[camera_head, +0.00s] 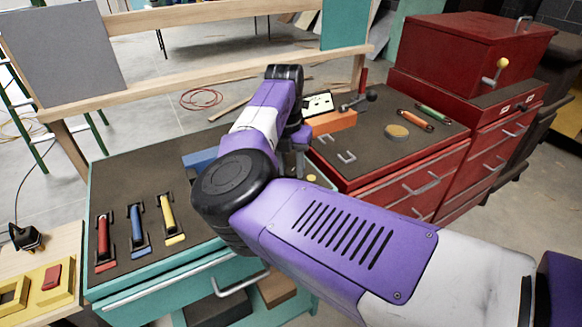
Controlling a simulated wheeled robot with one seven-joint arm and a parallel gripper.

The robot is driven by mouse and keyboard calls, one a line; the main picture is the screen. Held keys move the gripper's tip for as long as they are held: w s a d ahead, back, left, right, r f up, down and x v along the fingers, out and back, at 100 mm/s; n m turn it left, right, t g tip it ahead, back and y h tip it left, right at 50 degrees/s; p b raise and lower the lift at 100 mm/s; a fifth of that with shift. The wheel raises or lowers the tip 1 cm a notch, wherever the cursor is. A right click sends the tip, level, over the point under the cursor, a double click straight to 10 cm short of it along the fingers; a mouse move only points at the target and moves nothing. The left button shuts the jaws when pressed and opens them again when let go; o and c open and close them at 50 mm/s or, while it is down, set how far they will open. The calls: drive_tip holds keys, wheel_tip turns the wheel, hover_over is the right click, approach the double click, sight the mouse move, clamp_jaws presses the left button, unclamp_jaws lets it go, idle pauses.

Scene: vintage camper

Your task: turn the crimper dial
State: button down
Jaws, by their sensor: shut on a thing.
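The dark work top of a teal cabinet (125,193) holds three tools with red (102,238), blue (137,232) and yellow (169,218) handles, in a row at its left. Part of a blue object (199,160) shows farther back, beside my purple arm. My gripper (300,165) points down behind my arm's elbow, near the right end of this top. Its fingers are small and partly covered. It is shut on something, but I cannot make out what. I cannot pick out the crimper dial; my arm covers much of that area.
A red cabinet (350,180) stands to the right, with an orange block (333,121), a round tan disc (397,131) and orange- and green-handled tools on top. A red chest (470,50) stands behind it. A wooden frame (170,75) spans the back.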

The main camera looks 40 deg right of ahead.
sight(289, 172)
drive_tip(key=n+p, duration=0.2)
drive_tip(key=n, duration=0.1)
drive_tip(key=shift+r, duration=0.15)
drive_tip(key=n+p, duration=0.2)
drive_tip(key=n, duration=0.1)
drive_tip(key=shift+a+n, duration=0.1)
drive_tip(key=shift+n, duration=0.3)
drive_tip(key=n+p, duration=0.3)
drive_tip(key=n, duration=0.1)
drive_tip(key=shift+n+t, duration=0.3)
drive_tip(key=shift+h, duration=0.3)
drive_tip(key=c, duration=0.9)
unclamp_jaws()
drive_tip(key=shift+c, duration=0.2)
drive_tip(key=shift+a+r+b, duration=0.15)
drive_tip(key=shift+r+b, duration=0.1)
drive_tip(key=shift+r, duration=1.65)
drive_tip(key=shift+a+r+b, duration=0.1)
drive_tip(key=shift+r+b, duration=0.15)
drive_tip(key=shift+r, duration=1.6)
